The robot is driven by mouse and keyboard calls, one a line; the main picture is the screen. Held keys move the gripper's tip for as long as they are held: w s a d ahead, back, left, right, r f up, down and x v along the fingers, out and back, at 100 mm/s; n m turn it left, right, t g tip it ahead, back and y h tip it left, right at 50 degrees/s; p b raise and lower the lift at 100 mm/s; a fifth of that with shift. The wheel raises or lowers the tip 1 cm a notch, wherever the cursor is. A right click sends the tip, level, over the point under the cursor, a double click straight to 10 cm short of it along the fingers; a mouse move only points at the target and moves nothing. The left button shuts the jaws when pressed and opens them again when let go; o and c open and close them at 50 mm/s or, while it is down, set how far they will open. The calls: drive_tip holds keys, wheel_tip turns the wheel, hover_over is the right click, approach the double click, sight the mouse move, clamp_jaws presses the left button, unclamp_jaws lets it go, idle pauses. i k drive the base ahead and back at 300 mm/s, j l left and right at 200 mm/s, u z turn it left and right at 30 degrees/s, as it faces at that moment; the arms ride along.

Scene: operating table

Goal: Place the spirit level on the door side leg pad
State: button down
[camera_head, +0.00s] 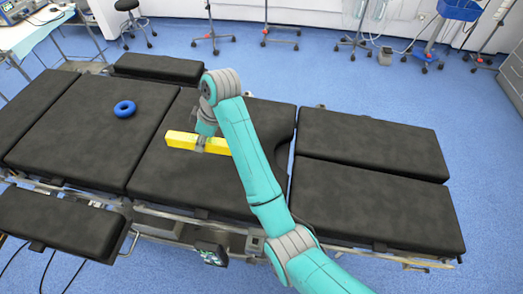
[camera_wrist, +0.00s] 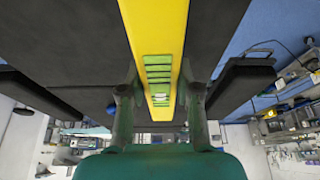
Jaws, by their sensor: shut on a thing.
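The yellow spirit level (camera_head: 181,139) is over the black middle section of the operating table, partly hidden behind my arm. My gripper (camera_head: 201,143) is shut on it. In the wrist view the level (camera_wrist: 157,30) runs lengthwise between the two fingers of my gripper (camera_wrist: 159,78), with its green vial window showing. I cannot tell whether it touches the pad below. Two black leg pads lie side by side at the right: a far one (camera_head: 370,142) and a near one (camera_head: 375,203). Both look bare. No door shows, so I cannot tell which is door side.
A blue ring (camera_head: 124,108) lies on the back section (camera_head: 85,140) at the left. A separate arm pad (camera_head: 60,220) sticks out at the front left, another (camera_head: 158,67) at the back. Wheeled stands (camera_head: 213,40) are on the blue floor behind the table.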

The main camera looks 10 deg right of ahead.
sight(378, 208)
drive_tip(key=k+l, duration=0.1)
drive_tip(key=l, duration=0.35)
drive_tip(key=k+l, duration=0.15)
drive_tip(key=l, duration=0.3)
drive_tip(key=k+l, duration=0.1)
drive_tip(key=l, duration=0.3)
drive_tip(key=k+l, duration=0.15)
drive_tip(key=l, duration=0.3)
drive_tip(key=k+l, duration=0.1)
drive_tip(key=l, duration=0.35)
drive_tip(key=k+l, duration=0.15)
drive_tip(key=l, duration=0.3)
